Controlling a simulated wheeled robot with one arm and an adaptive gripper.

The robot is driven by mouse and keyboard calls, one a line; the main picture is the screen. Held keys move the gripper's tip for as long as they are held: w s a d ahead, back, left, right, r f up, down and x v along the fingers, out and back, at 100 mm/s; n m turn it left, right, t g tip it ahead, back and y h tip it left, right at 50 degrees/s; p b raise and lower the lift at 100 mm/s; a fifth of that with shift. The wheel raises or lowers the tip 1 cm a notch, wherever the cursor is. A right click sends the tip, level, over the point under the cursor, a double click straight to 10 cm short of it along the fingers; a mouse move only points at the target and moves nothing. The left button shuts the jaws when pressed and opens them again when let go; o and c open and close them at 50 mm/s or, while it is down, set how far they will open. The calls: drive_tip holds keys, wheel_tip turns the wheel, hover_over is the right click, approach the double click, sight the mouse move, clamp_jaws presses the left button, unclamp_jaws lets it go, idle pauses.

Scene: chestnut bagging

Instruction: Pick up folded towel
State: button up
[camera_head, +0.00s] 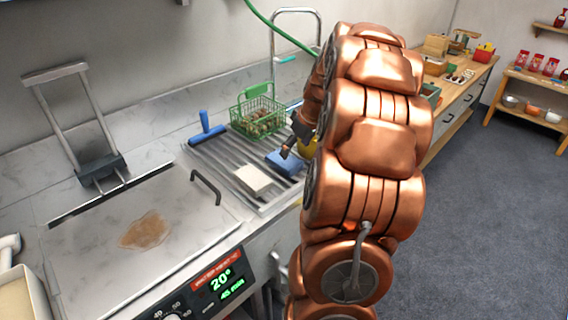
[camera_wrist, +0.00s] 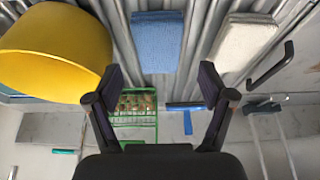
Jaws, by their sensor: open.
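A blue folded towel (camera_head: 285,162) lies flat on the ribbed metal drainboard (camera_head: 205,150), and it shows in the wrist view (camera_wrist: 157,38) with a woven texture. A white folded cloth or pad (camera_head: 252,180) lies beside it, also in the wrist view (camera_wrist: 243,45). My gripper (camera_wrist: 162,78) is open and empty, its two fingers spread. In the wrist view the blue towel appears beyond the fingertips, roughly centred between them. In the head view my gripper (camera_head: 289,150) is close to the blue towel; my arm hides part of the area.
A yellow round container (camera_wrist: 50,50) stands beside the blue towel, mostly hidden in the head view. A green wire basket (camera_head: 245,117) of chestnuts and a blue squeegee-like tool (camera_head: 206,128) are behind. A lidded heater with a stain (camera_head: 90,235) is at left.

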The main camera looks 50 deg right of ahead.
sight(287, 160)
drive_tip(key=shift+d+f, duration=0.15)
drive_tip(key=shift+d, duration=0.15)
drive_tip(key=shift+w+f, duration=0.15)
drive_tip(key=shift+f, duration=0.15)
drive_tip(key=shift+w+p+x, duration=0.1)
drive_tip(key=shift+p+x, duration=0.6)
drive_tip(key=shift+x, duration=1.05)
drive_tip(key=shift+w+p+x, duration=0.15)
drive_tip(key=shift+p+x, duration=0.55)
drive_tip(key=shift+x, duration=1.05)
drive_tip(key=shift+a+r, duration=0.1)
drive_tip(key=shift+a, duration=0.05)
drive_tip(key=shift+c, duration=0.2)
drive_tip(key=c, duration=0.9)
drive_tip(key=shift+r, duration=0.15)
